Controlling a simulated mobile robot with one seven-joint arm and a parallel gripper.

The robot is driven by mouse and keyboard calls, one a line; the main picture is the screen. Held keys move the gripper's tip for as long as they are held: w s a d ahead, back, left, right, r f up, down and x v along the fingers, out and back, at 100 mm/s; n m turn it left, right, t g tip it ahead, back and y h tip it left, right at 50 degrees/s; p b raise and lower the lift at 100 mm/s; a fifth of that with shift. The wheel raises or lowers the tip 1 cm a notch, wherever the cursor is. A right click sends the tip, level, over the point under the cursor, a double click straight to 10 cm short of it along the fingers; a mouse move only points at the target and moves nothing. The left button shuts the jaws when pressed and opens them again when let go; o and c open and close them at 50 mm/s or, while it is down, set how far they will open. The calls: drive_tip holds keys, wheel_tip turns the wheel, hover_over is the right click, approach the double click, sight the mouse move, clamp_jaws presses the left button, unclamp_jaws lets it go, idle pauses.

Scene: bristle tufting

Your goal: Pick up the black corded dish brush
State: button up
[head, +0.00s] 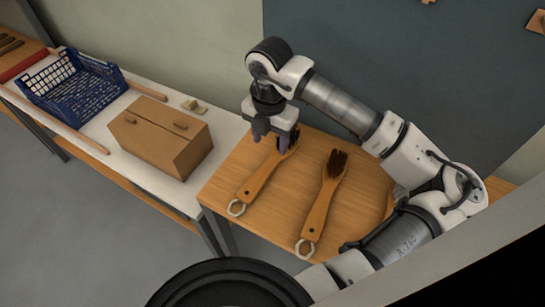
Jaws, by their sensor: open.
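A wooden dish brush (261,180) with a pale cord loop at its near end lies on the wooden table. Its bristles look black, but my gripper hides part of its head. My gripper (271,143) points down at this brush's head, with its fingers apart and one on either side of it in the picture. I cannot tell whether the fingers touch the brush or how high they are. A second brush (318,208), with dark brown bristles and a pale cord loop, lies to the right.
A third wooden piece (390,203) shows partly behind my arm. A dark wall stands close behind the wooden table (225,180).

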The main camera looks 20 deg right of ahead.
sight(272, 161)
drive_tip(key=f, duration=0.1)
drive_tip(key=f+p, duration=0.1)
drive_tip(key=f, duration=0.1)
drive_tip(key=f+p, duration=0.1)
drive_tip(key=f, duration=0.1)
drive_tip(key=shift+s+f, duration=0.15)
drive_tip(key=shift+s, duration=0.25)
drive_tip(key=shift+d+f, duration=0.1)
drive_tip(key=shift+f, duration=0.35)
drive_tip(key=c, duration=1.1)
drive_tip(key=shift+r, duration=0.1)
